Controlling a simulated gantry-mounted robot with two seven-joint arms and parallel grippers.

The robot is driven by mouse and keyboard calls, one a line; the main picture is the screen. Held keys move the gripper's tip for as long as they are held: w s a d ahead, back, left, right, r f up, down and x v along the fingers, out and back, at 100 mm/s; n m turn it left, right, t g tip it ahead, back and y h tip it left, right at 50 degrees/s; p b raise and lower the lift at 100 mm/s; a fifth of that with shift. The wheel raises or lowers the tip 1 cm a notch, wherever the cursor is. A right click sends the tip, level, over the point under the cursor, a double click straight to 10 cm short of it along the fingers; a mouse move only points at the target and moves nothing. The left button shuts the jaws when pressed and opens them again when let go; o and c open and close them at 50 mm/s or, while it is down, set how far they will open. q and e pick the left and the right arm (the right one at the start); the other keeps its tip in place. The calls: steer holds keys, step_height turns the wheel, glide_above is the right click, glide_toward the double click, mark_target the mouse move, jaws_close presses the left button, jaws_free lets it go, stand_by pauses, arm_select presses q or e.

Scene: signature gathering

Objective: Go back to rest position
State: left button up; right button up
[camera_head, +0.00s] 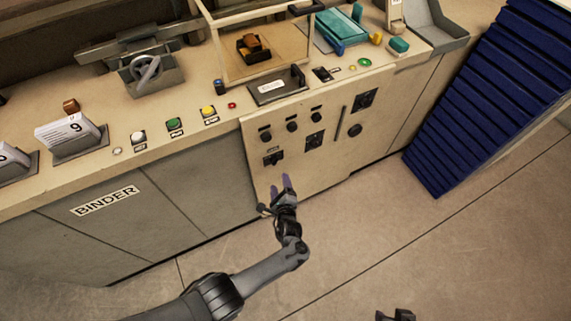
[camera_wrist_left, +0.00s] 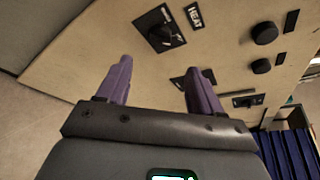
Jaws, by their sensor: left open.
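My left gripper (camera_head: 281,186) is in the middle of the head view, in front of the cabinet's control panel (camera_head: 293,165) and below its knobs. Its two purple fingers stand apart with nothing between them. In the left wrist view the open fingers (camera_wrist_left: 160,88) point at the panel, with a black switch (camera_wrist_left: 160,28) and a "HEAT" label beyond them. I cannot tell whether the fingertips touch the panel. A dark piece of what looks like my right arm (camera_head: 395,315) shows at the bottom edge of the head view; its gripper cannot be made out.
The bench top (camera_head: 190,95) carries a binder device (camera_head: 147,70), several coloured buttons, a glass case (camera_head: 262,45), a teal press (camera_head: 342,28) and page stands (camera_head: 75,138). A dark blue slatted stack (camera_head: 475,95) stands at the right. The floor (camera_head: 420,245) in front is clear.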

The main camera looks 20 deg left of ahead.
arm_select(q)
steer(key=s+d+f+n+g+h, duration=0.1)
steer(key=s+f+n+g+h, duration=0.15)
steer(key=s+n, duration=0.3)
steer(key=s+d+f+n+g+h, duration=0.1)
steer(key=s+n+g+h, duration=0.2)
steer(key=s+n, duration=0.25)
steer(key=s+a+r+n+g+h, duration=0.1)
steer(key=s+a+r+n+g, duration=0.15)
steer(key=s+r, duration=0.75)
steer(key=s+a+r+n+g+h, duration=0.1)
steer(key=s+a+r+n+g, duration=0.2)
steer(key=s+r, duration=0.75)
step_height(320, 180, up, 28)
steer(key=n+t+p, duration=0.1)
steer(key=p, duration=2.8)
steer(key=shift+f, duration=0.25)
